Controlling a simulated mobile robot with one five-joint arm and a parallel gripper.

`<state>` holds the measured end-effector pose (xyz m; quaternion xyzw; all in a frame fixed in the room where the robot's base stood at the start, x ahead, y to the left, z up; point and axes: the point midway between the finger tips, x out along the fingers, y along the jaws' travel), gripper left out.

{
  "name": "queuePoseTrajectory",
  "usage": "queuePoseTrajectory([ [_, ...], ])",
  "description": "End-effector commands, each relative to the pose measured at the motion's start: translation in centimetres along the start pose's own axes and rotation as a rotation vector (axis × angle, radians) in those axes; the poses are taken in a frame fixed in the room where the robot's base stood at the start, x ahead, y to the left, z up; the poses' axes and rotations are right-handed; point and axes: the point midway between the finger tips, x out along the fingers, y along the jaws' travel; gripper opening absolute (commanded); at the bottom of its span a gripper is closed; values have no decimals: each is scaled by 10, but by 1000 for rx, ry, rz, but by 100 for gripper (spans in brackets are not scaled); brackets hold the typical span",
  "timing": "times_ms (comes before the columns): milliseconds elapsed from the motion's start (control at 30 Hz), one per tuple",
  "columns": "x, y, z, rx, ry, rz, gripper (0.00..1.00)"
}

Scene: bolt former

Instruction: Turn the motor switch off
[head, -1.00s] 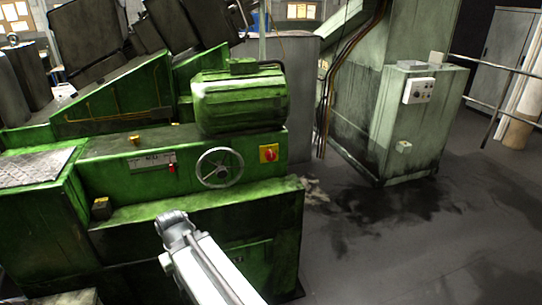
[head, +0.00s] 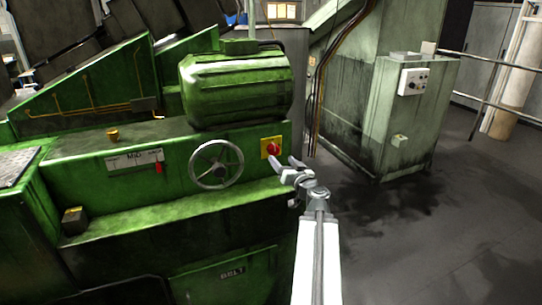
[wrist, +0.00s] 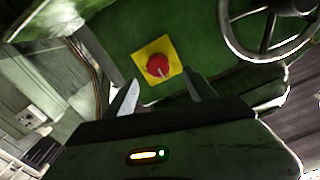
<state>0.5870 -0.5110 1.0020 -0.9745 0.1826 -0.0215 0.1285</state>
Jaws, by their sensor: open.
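The motor switch is a red rotary knob on a yellow square plate (head: 271,148) on the green machine's front face, right of the handwheel. In the wrist view the red knob (wrist: 158,66) sits in the middle, with a pale mark on it. My gripper (head: 287,163) is open just in front of the switch, slightly below and right of it in the head view. In the wrist view my two fingers (wrist: 160,92) point toward the plate, one on each side, with nothing between them. I cannot tell whether a fingertip touches the plate.
A handwheel (head: 216,165) stands out from the machine left of the switch, and a green motor (head: 236,88) sits above. A small red lever (head: 158,167) is further left. A grey-green cabinet (head: 412,120) stands at the right, with open floor (head: 430,240) before it.

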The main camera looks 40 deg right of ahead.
Motion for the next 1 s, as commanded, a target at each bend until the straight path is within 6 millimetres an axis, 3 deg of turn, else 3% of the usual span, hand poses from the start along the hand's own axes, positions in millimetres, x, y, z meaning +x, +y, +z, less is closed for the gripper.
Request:
queuePoseTrajectory([
  [267, 9, 7, -4, 0, 8, 11, 64],
  [633, 72, 8, -4, 1, 7, 11, 64],
  [900, 76, 7, -4, 1, 7, 11, 64],
  [933, 76, 7, -4, 1, 7, 12, 61],
  [1000, 76, 7, -4, 1, 7, 12, 42],
])
